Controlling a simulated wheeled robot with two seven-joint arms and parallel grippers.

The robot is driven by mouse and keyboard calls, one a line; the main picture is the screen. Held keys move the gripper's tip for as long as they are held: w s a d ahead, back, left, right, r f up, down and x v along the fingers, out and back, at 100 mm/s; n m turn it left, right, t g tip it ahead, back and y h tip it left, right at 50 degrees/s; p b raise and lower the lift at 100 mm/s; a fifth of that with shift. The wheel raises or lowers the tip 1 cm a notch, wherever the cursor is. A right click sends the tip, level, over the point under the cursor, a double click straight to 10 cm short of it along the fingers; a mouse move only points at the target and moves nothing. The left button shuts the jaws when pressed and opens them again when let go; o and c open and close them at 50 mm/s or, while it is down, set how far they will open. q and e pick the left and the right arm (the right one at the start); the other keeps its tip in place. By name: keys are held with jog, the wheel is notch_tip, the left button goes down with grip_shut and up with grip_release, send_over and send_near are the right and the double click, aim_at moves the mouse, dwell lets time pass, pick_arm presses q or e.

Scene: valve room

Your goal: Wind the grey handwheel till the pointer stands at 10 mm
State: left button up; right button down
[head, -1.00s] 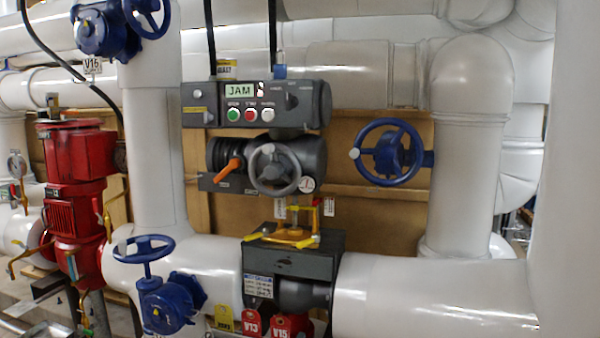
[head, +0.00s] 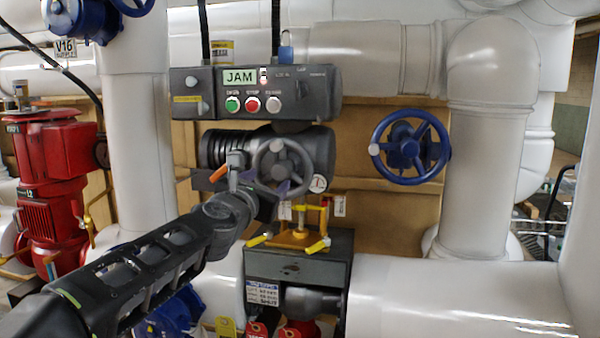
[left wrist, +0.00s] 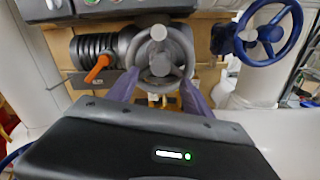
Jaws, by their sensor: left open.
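The grey handwheel (head: 280,153) faces me on the dark actuator (head: 322,150), below the control box. My left gripper (head: 262,186) is at the lower left of the wheel, open, with its arm coming in from the lower left. In the left wrist view, the two purple fingers (left wrist: 158,92) stand apart to either side of the lower part of the handwheel (left wrist: 160,64). I cannot tell whether they touch it. A yellow yoke (head: 298,240) sits on the grey valve body below. I cannot make out a pointer or its mm reading. My right gripper is not in view.
An orange lever (head: 218,173) is close to the left of the wheel. The control box (head: 210,95) above shows "JAM" and carries several buttons. A blue handwheel (head: 432,150) is to the right. White pipes (head: 460,290) and a red pump (head: 50,160) surround the space.

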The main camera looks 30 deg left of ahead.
aim_at(278, 172)
pick_arm(q)
jog(key=shift+s+d+n, duration=0.1)
jog(key=shift+n, duration=0.3)
jog(key=x, duration=0.8)
jog(key=shift+f, duration=0.15)
jog(key=shift+s, duration=0.1)
grip_shut()
dwell(0.5)
dwell(0.3)
